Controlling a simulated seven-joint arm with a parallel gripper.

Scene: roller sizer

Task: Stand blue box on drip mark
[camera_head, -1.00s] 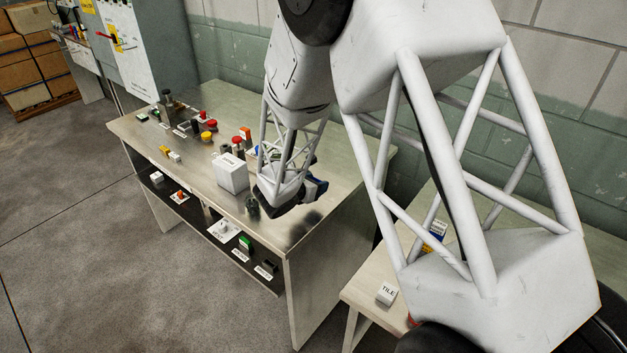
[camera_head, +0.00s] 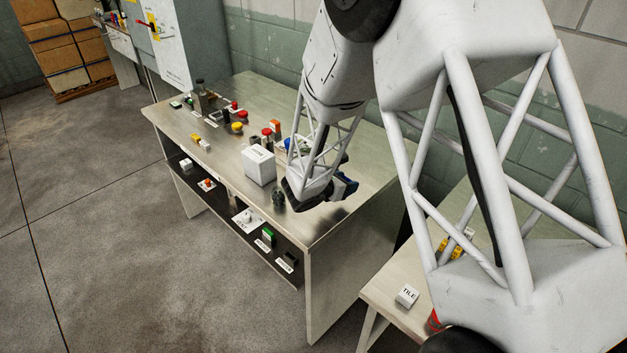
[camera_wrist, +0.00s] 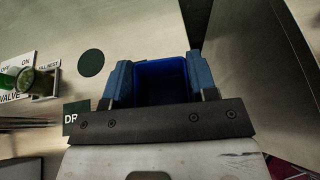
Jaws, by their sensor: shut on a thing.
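My gripper (camera_wrist: 161,88) is shut on the blue box (camera_wrist: 160,75), which sits between the two blue-grey fingers in the wrist view. The box looks like an open-topped dark blue bin. A flat dark green disc (camera_wrist: 91,62) lies on the metal surface to the left of the box, apart from it. A dark label (camera_wrist: 76,117) reading "DR", partly hidden by my gripper, is below the disc; I take the disc as the drip mark. In the head view my gripper (camera_head: 322,197) is over the near right part of the steel table (camera_head: 350,215); the box cannot be told clearly there.
Several bottles and coloured parts stand farther left.

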